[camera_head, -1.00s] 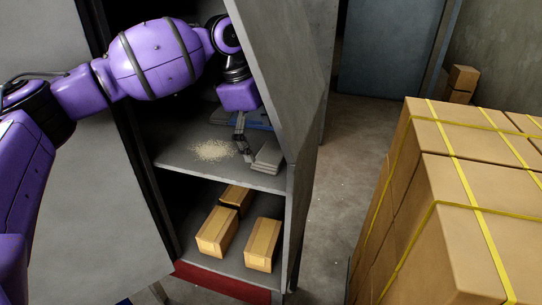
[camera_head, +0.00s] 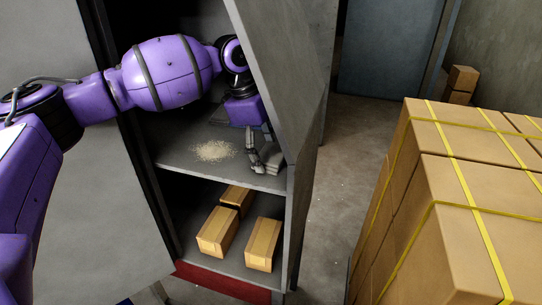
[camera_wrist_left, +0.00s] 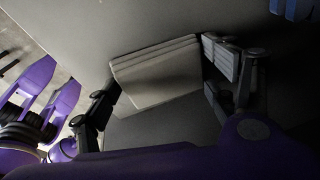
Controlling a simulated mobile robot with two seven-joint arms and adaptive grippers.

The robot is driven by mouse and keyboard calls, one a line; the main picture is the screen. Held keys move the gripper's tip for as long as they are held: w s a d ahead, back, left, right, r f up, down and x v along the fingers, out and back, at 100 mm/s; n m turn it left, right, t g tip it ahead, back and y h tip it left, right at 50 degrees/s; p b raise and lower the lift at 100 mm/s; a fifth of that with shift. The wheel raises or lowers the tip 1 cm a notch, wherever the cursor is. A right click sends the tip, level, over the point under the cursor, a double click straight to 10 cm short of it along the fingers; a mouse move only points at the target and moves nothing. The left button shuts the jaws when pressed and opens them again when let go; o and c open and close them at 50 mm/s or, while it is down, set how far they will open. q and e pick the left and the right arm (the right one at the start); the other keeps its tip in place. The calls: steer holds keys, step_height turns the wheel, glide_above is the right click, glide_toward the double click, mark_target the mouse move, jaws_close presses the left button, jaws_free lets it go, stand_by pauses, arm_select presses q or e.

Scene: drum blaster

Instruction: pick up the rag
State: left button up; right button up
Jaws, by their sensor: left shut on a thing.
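The rag (camera_head: 274,160) is a grey, folded, layered cloth at the right front of the cabinet's upper shelf. My left gripper (camera_head: 264,156) reaches into the cabinet from above, its dark fingers at the rag. In the left wrist view the rag (camera_wrist_left: 158,75) lies between the two fingers of the left gripper (camera_wrist_left: 162,82), one on each side, and the gripper is shut on it. The rag appears to be at shelf level; I cannot tell whether it is lifted. My right gripper is not in view.
The cabinet shelf (camera_head: 185,160) holds a pile of pale grains (camera_head: 214,151) left of the rag. Small boxes (camera_head: 217,232) lie below. Strapped cartons (camera_head: 450,220) stand at the right.

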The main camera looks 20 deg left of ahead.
mark_target(273, 153)
arm_select(q)
steer(key=shift+r, duration=0.6)
step_height(273, 153, up, 2)
steer(key=shift+s+r+b, duration=0.1)
steer(key=shift+s+b, duration=0.05)
steer(key=shift+b, duration=0.2)
steer(key=s+a, duration=0.2)
steer(key=s, duration=0.6)
steer(key=s+a, duration=0.2)
steer(key=s, duration=0.7)
steer(key=shift+a+p, duration=0.3)
steer(key=shift+a, duration=0.1)
steer(key=o, duration=0.3)
steer(key=shift+c, duration=1.3)
